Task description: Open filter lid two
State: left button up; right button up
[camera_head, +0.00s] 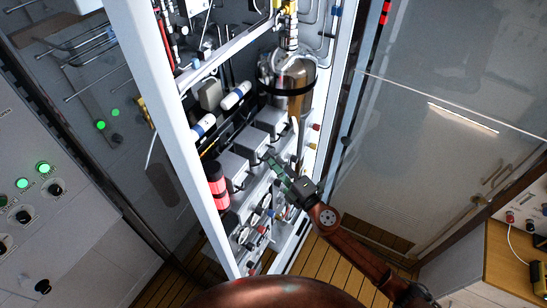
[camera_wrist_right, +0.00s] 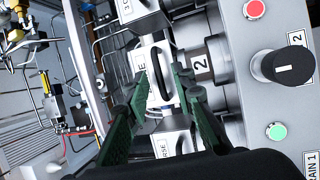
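My right gripper (camera_wrist_right: 160,71) has green fingers, which stand apart on both sides of this handle. Whether they touch it I cannot tell. In the head view my right gripper (camera_head: 272,161) reaches into the panel at the row of grey filter boxes (camera_head: 250,142). The lid looks closed. My left gripper is not in view.
Near the filter in the wrist view are a black knob (camera_wrist_right: 290,66), a red button (camera_wrist_right: 255,9) and a green button (camera_wrist_right: 275,131). A white cabinet post (camera_head: 165,110) borders the opening on the left. A glass door (camera_head: 430,130) stands open on the right.

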jog(key=shift+w+a, duration=0.1)
jog(key=shift+w, duration=0.05)
jog(key=shift+c, duration=0.2)
grip_shut()
dwell(0.5)
